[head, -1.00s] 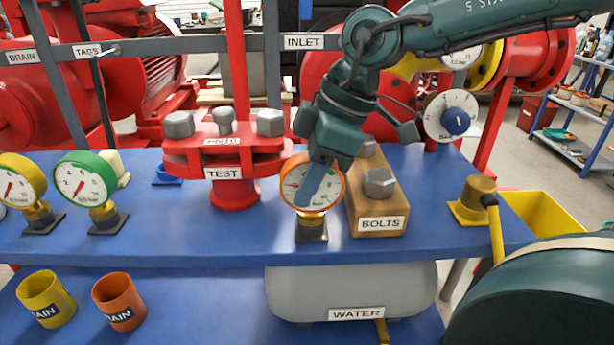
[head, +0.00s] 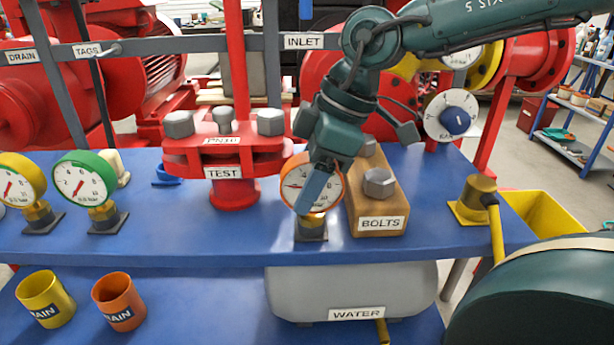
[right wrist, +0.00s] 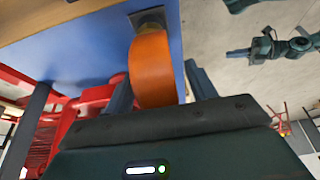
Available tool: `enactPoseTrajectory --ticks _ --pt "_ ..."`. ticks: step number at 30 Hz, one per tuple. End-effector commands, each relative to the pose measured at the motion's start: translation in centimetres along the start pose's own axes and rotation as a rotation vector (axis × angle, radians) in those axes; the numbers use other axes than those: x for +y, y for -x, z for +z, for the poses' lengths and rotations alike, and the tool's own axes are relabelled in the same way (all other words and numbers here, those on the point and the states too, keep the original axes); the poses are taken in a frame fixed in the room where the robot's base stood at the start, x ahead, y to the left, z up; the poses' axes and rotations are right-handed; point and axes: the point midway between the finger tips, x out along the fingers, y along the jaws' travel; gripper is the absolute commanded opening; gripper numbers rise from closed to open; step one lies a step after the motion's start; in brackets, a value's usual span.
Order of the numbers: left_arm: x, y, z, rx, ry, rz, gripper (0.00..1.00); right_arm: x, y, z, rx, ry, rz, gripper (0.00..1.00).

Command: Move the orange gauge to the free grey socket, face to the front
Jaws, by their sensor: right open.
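The orange gauge (head: 292,172) stands upright in a dark grey socket (head: 311,230) near the shelf's front edge, left of the bolts block. Its white face shows to the front, partly covered by my right gripper (head: 316,186). In the right wrist view the orange rim (right wrist: 153,70) lies between the spread fingers of my right gripper (right wrist: 160,92), which is open. I cannot tell whether a finger touches it. What seems to be my left gripper (right wrist: 240,53) is small and far off in the right wrist view. I make out no empty grey socket.
The wooden bolts block (head: 378,212) is close on the right, the red test flange (head: 232,160) on the left. Green (head: 85,180) and yellow (head: 18,182) gauges stand further left. A yellow fitting (head: 478,195) is at right.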

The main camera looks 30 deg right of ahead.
Motion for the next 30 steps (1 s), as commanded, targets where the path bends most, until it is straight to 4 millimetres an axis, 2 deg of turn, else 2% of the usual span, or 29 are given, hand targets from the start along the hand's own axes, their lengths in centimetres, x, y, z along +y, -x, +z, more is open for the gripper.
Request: enactPoseTrajectory --ticks 2,12,18,24,30 --pt "1.0 -1.0 0.5 -0.04 -0.078 0.035 0.0 0.0 -0.1 0.0 0.0 0.0 0.0 0.56" --pt "0.5 0.2 -1.7 -0.022 -0.04 0.016 0.0 0.1 8.5 -0.2 0.005 -0.001 0.006 0.56" --pt "0.3 0.6 -2.5 -0.01 -0.017 0.007 0.0 0.0 11.8 -0.1 0.002 0.0 0.004 0.56" --pt "0.2 0.8 -2.7 -0.005 -0.009 0.004 0.0 0.0 13.2 -0.1 0.002 0.0 0.001 0.56" --pt "0.2 0.8 -2.7 -0.004 -0.007 0.003 0.0 0.0 13.2 0.0 0.001 0.0 0.0 0.56"
